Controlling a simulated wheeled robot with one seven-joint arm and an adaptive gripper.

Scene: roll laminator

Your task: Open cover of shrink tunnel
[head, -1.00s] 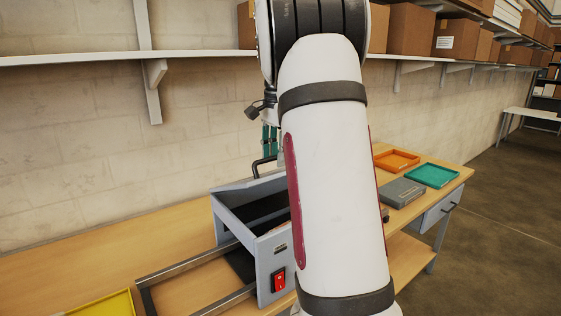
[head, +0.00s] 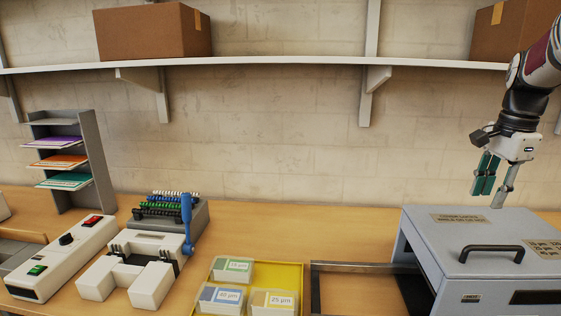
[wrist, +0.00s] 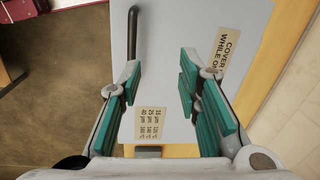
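The shrink tunnel is a grey box at the right of the head view, with a grey cover (head: 455,240) on top. The cover lies flat and looks closed. A black bar handle (head: 491,254) stands near its front edge, and it shows in the wrist view (wrist: 132,60) left of the fingers. My gripper (head: 490,193) is above the back part of the cover, apart from the handle. Its teal-padded fingers (wrist: 160,100) are spread with nothing between them. Labels (wrist: 150,124) on the cover show beneath. The tunnel's right side is cut off in the head view.
A metal frame (head: 350,268) adjoins the tunnel's left opening. A yellow tray (head: 290,275) with boxes, a binding device with blue lever (head: 187,225) and a white switch unit (head: 65,255) stand further left. A shelf (head: 280,65) runs along the wall above.

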